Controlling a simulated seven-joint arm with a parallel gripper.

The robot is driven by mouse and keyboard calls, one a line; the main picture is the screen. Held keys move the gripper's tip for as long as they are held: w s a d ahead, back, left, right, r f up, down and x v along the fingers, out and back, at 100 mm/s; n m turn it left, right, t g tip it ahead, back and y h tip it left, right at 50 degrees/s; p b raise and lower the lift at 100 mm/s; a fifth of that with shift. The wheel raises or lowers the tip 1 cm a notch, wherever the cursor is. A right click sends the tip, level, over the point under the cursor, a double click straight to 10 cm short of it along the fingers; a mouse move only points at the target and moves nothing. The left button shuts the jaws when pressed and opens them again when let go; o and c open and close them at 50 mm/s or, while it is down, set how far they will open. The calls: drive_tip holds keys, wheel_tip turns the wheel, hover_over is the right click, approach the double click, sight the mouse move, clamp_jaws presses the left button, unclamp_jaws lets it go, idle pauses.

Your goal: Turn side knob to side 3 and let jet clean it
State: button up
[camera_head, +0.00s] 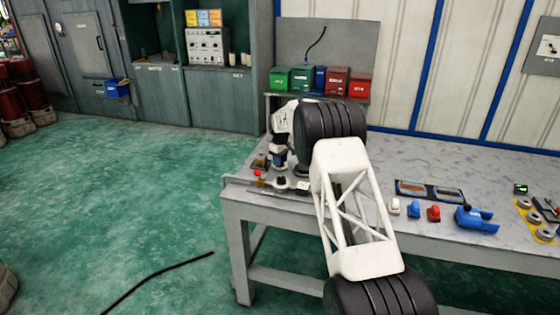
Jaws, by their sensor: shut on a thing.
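My gripper (279,164) is at the left end of the workbench, pointing down from my white wrist. It is small in the picture, and its fingers are hard to make out. It is shut on what looks like the side knob (281,184), a small dark and pale round piece at the bench's front left edge. The knob's side marking is too small to read. A red button (258,173) on a small brownish base stands just left of the knob. I cannot make out a jet or its nozzle.
My arm covers the middle of the workbench (400,153). To its right are white (394,205), blue (413,209) and red (433,213) small pieces, a blue vise-like tool (476,218) and a yellow plate (536,220). Coloured bins (335,82) stand behind.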

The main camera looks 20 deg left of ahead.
drive_tip(key=shift+m, duration=0.4)
drive_tip(key=m, duration=0.3)
drive_tip(key=shift+m, duration=2.5)
drive_tip(key=o, duration=0.9)
drive_tip(key=shift+r, duration=3.9)
